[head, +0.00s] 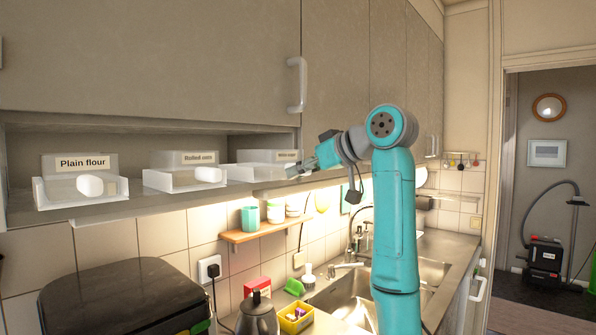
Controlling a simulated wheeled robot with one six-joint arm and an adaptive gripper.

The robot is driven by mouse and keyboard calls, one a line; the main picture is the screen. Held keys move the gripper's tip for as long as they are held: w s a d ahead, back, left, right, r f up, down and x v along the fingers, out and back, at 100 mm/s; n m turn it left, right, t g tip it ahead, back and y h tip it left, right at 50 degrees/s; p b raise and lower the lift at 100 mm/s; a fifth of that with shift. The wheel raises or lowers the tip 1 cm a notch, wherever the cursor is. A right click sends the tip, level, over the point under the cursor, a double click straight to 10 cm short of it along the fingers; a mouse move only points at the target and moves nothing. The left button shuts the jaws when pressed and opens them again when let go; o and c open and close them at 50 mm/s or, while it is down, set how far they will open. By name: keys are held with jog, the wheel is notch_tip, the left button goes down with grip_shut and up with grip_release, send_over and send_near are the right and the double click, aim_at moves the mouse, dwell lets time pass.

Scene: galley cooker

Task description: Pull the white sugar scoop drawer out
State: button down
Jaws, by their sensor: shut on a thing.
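The white sugar scoop drawer (258,174) is the rightmost of three white scoop drawers in the open niche under the wall cupboards. Its label plate (287,156) stands behind the tray and is small and hard to read. My gripper (294,171) comes from the right and is at the drawer's front right, shut on its knob. The gripper hides the knob and the drawer's right end. The tray sits level in the niche, much like the other two.
The Plain flour drawer (52,192) and the rolled oats drawer (158,181) are to the left. A cupboard handle (297,86) hangs above my gripper. Below are a small wooden shelf (266,230) with jars, a kettle (258,317), a black appliance (115,300) and a sink (350,295).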

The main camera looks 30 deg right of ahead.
jog(key=s+d, duration=0.2)
jog(key=s, duration=0.7)
jog(key=shift+s+d, duration=0.3)
jog(key=shift+s, duration=0.05)
dwell(1.8)
